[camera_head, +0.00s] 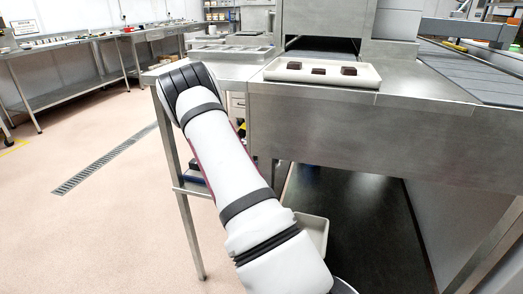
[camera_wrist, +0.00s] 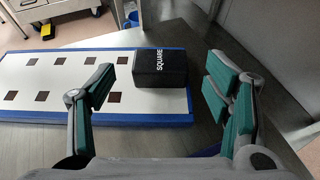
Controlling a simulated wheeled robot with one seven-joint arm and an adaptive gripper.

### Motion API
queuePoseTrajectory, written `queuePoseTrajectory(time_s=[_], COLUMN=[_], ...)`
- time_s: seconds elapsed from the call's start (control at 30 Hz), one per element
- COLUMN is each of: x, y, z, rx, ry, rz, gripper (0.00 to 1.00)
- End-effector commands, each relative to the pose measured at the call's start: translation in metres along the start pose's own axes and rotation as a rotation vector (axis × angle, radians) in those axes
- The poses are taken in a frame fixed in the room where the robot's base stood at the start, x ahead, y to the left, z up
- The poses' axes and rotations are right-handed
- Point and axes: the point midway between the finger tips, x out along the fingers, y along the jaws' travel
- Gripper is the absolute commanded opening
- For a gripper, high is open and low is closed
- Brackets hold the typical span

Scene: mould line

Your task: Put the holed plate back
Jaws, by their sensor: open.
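The holed plate (camera_wrist: 52,90) lies flat on a metal surface in the wrist view. It is white with blue edges and several dark square holes. A black block (camera_wrist: 160,68) lettered "SQUARE" sits at its right end. My gripper (camera_wrist: 158,100) is open and empty, its green-padded fingers spread wide. In the picture, the left finger overlaps the plate and the right finger lies beyond the plate's right end; the block shows between them. I cannot tell the height of the fingers over the plate. In the head view my arm covers that area, and neither gripper nor plate can be made out.
A pale tray (camera_head: 337,82) with 3 dark pieces stands on the steel bench (camera_head: 350,130), before a machine opening. A conveyor (camera_head: 470,70) is at right. A pale bin (camera_head: 316,232) is under the bench. A yellow-black object (camera_wrist: 47,32) lies beyond the plate. Open floor is at left.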

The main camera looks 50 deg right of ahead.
Motion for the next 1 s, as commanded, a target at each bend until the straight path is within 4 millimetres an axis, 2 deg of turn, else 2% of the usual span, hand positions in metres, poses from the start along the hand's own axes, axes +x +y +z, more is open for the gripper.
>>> queuePoseTrajectory(time_s=[0.03, 0.2, 0.43, 0.6, 1.0], x=[-0.013, -0.049, -0.081, -0.089, -0.09], y=[0.001, 0.001, 0.0, -0.001, 0.0], z=[0.002, 0.002, 0.001, 0.001, 0.0], rx=[-0.002, 0.0, 0.001, 0.0, 0.001], ry=[0.0, -0.001, -0.001, -0.001, -0.001], rz=[0.002, 0.002, 0.0, -0.002, -0.002], gripper=[0.71, 0.71, 0.71, 0.71, 0.71])
